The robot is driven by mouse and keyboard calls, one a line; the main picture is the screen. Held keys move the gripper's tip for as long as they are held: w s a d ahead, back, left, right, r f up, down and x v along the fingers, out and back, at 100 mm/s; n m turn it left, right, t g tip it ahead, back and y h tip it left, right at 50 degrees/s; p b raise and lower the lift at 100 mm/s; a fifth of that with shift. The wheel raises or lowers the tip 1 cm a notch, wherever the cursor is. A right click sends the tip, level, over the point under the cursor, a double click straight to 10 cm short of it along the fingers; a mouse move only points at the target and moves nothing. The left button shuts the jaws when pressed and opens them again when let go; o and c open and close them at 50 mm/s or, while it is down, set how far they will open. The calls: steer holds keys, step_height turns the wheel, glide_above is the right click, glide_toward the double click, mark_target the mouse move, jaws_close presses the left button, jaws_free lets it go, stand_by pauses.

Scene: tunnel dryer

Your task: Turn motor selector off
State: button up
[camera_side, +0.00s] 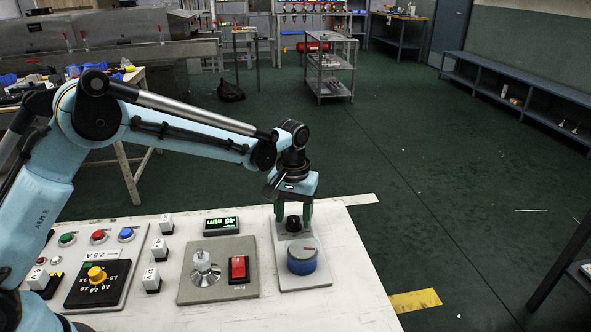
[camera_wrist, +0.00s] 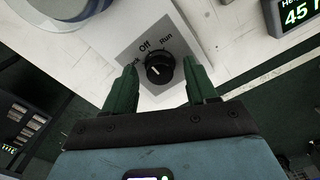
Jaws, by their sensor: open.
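In the side view the black knob (camera_side: 293,223) is at the far end of a light plate on the bench. My gripper (camera_side: 293,208) points down over it. In the wrist view my gripper (camera_wrist: 160,65) is open, with one green finger on each side of the knob and gaps between.
A large blue knob with a grey top (camera_side: 302,258) stands close in front of the selector. A red rocker switch (camera_side: 238,268), a green "45 mm" display (camera_side: 221,225) and a silver knob (camera_side: 203,267) lie to the left. Open floor lies beyond the bench's right edge.

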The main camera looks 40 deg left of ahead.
mark_target(292, 219)
step_height(292, 219, up, 12)
stand_by(0.6)
steer(key=s+a+r+m+t, duration=0.25)
steer(key=s+a+r, duration=0.25)
steer(key=s, duration=0.4)
steer(key=s+a+f+t, duration=0.1)
steer(key=s+f+t, duration=0.1)
steer(key=s, duration=0.3)
steer(key=s+a+f+m+t, duration=0.1)
steer(key=s+a+f+t, duration=0.1)
steer(key=s, duration=0.4)
steer(key=shift+f+t, duration=0.35)
steer(key=shift+f, duration=0.25)
